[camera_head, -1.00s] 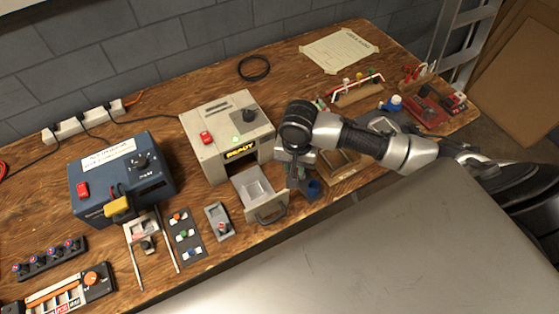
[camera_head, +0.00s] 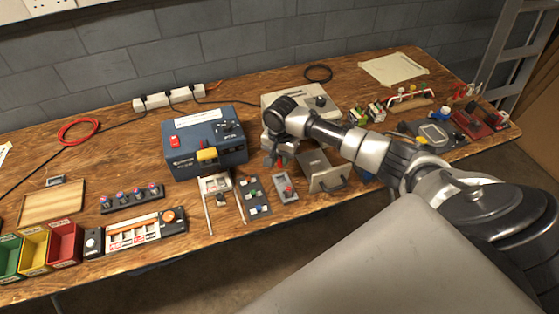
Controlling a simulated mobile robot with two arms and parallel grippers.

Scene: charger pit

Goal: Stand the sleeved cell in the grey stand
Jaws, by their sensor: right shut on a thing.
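My right gripper (camera_head: 275,157) points down over the bench, just in front of the beige box and right of the blue box. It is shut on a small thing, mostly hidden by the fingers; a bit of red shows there. I cannot tell clearly that this is the sleeved cell. A small grey holder (camera_head: 285,188) with a red part lies on the bench, just below and in front of the gripper. It may be the grey stand, but it is too small to be sure. My left gripper is not in view.
The blue box (camera_head: 205,145) stands left of the gripper. A dark panel (camera_head: 253,195) lies left of the grey holder. Coloured bins (camera_head: 66,243) stand far left.

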